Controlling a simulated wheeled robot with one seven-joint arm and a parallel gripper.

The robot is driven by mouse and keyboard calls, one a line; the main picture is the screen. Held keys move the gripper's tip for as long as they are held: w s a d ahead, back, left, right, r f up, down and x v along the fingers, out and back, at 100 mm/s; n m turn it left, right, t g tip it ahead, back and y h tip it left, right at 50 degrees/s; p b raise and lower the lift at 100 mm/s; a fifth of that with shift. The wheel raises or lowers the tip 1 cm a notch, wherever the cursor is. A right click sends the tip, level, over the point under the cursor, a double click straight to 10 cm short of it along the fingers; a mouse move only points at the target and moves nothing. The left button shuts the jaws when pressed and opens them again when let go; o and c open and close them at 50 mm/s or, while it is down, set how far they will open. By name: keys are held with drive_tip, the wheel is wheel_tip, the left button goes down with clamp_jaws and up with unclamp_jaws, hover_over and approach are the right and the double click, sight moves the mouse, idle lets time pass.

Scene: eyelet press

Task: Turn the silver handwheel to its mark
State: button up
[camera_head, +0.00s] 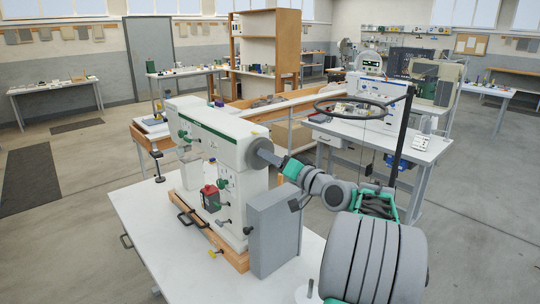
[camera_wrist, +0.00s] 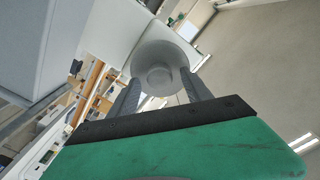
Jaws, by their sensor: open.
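The silver handwheel (camera_head: 264,152) is a grey round wheel on the end of the white machine's upper arm, near the middle of the head view. In the wrist view the handwheel (camera_wrist: 160,58) faces me, with a round hub at its centre. My gripper (camera_head: 281,161) is right in front of it, its green body close to the wheel. In the wrist view my gripper (camera_wrist: 160,76) is open, one dark finger at each side of the wheel's lower part. I cannot tell whether the fingers touch it. I cannot make out the mark.
The white machine (camera_head: 225,135) stands on a wooden base on a white table (camera_head: 145,225). Another white bench (camera_head: 385,142) is behind my arm at the right.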

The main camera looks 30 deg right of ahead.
drive_tip(key=shift+w, duration=0.65)
drive_tip(key=shift+c, duration=0.5)
clamp_jaws()
